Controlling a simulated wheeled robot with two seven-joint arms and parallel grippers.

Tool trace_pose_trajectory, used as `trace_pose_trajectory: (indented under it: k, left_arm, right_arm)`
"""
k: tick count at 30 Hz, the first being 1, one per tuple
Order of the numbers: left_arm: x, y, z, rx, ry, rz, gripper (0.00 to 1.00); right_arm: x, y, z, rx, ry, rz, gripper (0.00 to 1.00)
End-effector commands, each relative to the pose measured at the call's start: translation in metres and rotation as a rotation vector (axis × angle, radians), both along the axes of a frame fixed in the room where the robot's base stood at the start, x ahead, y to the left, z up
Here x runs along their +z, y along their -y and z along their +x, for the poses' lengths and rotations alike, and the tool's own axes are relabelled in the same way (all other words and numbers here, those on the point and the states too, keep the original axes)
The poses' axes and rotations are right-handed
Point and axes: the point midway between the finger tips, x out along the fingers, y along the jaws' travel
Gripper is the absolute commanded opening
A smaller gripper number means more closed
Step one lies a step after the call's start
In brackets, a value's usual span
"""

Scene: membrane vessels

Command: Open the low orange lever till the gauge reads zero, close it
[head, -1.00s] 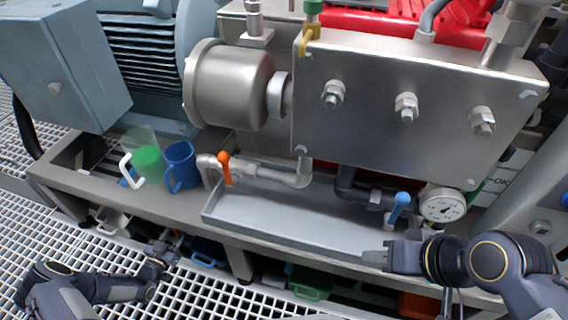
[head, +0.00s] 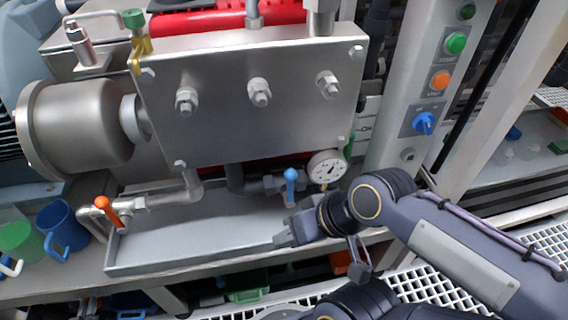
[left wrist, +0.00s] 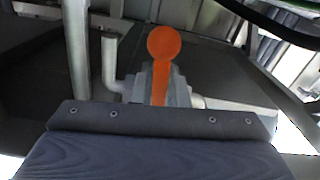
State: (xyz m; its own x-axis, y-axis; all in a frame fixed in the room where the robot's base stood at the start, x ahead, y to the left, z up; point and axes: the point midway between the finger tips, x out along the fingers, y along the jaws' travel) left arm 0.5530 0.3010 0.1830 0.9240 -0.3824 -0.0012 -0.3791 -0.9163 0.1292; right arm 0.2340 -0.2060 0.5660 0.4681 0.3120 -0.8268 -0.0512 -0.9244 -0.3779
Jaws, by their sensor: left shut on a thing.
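In the left wrist view an orange lever (left wrist: 163,48) with a round end stands between the grey fingers of my left gripper (left wrist: 160,88), which is shut on it. Pipes rise beside it.
Another orange lever (head: 107,212) sits on a pipe at the left end of the grey tray (head: 190,258). A blue jug (head: 62,225) and a green cup (head: 18,238) stand left. A control panel (head: 432,85) rises at the right. Bins sit under the bench.

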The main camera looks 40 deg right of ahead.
Motion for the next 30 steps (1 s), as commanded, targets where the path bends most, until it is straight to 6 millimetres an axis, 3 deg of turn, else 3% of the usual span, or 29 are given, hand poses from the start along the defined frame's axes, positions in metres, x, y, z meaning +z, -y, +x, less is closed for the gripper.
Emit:
trace_pose_trajectory:
  k: [30]
  left_arm:
    - [0.029, 0.043, -0.018, 0.001, -0.346, -0.836, 0.00]
  right_arm:
    - [0.000, 0.000, 0.000, 0.000, 0.000, 0.000, 0.36]
